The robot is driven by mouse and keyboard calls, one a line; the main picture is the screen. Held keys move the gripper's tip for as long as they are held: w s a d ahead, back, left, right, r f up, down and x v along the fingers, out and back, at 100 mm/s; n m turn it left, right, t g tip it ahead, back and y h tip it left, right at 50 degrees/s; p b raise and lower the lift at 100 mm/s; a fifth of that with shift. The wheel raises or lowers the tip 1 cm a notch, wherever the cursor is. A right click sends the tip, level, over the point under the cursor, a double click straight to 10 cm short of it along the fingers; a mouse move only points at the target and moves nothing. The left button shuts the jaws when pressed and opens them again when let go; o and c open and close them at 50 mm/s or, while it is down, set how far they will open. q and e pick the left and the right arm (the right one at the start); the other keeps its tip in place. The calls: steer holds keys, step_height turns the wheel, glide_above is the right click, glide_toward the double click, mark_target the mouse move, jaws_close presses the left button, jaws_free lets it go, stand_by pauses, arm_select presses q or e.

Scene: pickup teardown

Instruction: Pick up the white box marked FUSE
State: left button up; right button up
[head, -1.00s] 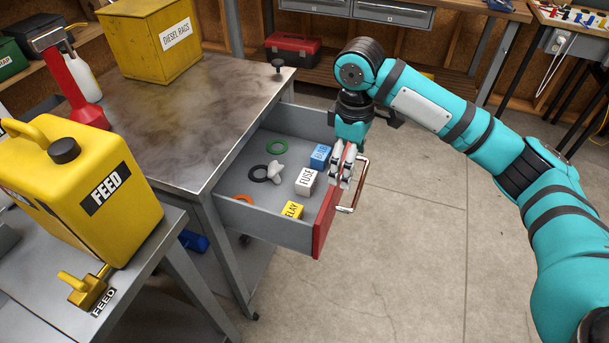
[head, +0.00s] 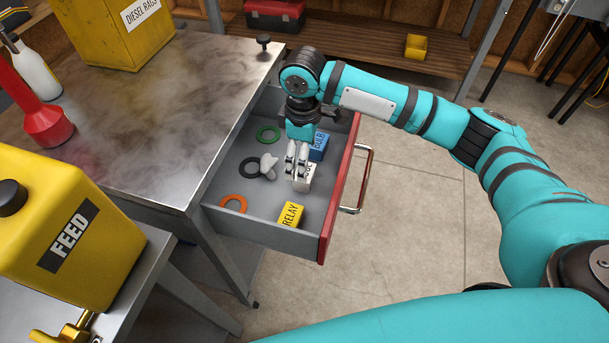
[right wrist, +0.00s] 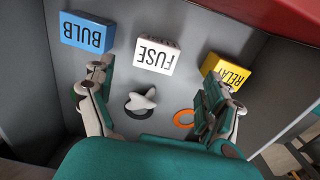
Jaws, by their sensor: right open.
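The white FUSE box (head: 308,178) lies in the open drawer (head: 236,178), between the blue BULB box (head: 319,146) and the yellow RELAY box (head: 291,214). My right gripper (head: 297,177) points down into the drawer and partly hides the FUSE box. In the right wrist view the FUSE box (right wrist: 157,50) shows whole, label readable. There my right gripper (right wrist: 155,80) is open and empty, its fingers wide apart. The box lies ahead of the fingertips, roughly centred between them; I cannot tell the exact height gap. My left gripper is not in view.
The drawer also holds a green ring (head: 268,134), a black ring (head: 250,168) with a white knob (head: 268,166), and an orange ring (head: 233,203). The red drawer front (head: 338,203) and the metal tabletop (head: 170,110) flank the space.

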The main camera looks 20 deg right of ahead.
step_height(320, 180, down, 3)
steer(key=shift+f, duration=0.15)
steer(key=f, duration=0.3)
steer(key=shift+w+d+f, duration=0.2)
steer(key=shift+d+f, duration=0.05)
steer(key=shift+f, duration=0.6)
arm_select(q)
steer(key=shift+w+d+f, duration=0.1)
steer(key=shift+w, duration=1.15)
arm_select(e)
steer(key=c, duration=1.3)
